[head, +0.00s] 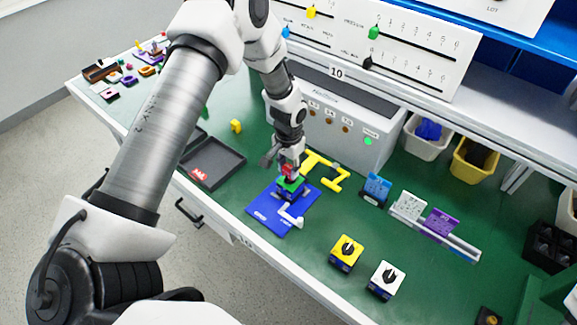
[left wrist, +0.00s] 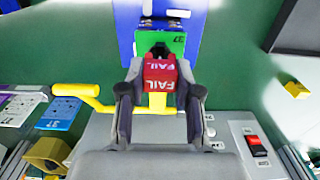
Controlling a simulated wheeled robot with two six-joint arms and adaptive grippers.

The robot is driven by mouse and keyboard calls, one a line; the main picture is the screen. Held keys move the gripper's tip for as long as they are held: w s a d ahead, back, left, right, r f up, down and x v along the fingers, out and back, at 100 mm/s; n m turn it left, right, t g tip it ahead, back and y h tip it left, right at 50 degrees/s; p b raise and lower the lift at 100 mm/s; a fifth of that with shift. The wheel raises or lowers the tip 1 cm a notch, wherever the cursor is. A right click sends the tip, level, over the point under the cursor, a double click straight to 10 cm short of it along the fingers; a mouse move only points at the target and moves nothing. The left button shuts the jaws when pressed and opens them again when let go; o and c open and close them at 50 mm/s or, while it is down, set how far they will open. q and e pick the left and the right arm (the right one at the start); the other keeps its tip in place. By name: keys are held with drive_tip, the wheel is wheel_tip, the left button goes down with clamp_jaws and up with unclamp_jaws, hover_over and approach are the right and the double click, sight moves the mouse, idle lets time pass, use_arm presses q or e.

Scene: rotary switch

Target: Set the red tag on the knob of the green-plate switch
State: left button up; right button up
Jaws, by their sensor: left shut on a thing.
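The green-plate switch (head: 291,187) stands on a blue mat (head: 264,207). In the left wrist view its green plate (left wrist: 181,43) and black knob (left wrist: 160,49) show just beyond my fingertips. My left gripper (head: 288,165) is shut on the red tag (left wrist: 160,72), marked FAIL, which also shows as a small red patch in the head view (head: 288,170). The tag is right at the knob and hides part of it. I cannot tell whether the two touch. My right gripper is not in view.
A dark tray (head: 229,171) with red FAIL tags lies left of the mat. A yellow fixture (head: 330,180) lies close behind the switch. A white lever (head: 290,216) lies on the mat. Yellow (head: 346,254) and white (head: 387,281) switches stand at front right. A grey box (head: 350,118) stands behind.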

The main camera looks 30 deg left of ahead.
use_arm(q)
drive_tip(key=shift+f+b, duration=0.45)
drive_tip(key=shift+f, duration=0.35)
drive_tip(key=o, duration=0.9)
drive_tip(key=shift+o, duration=0.2)
wheel_tip(320, 180, up, 12)
drive_tip(key=shift+r, duration=0.1)
wheel_tip(320, 180, up, 9)
drive_tip(key=p, duration=0.9)
hover_over(288, 167)
drive_tip(key=shift+d+b, duration=0.1)
drive_tip(key=shift+b, duration=0.25)
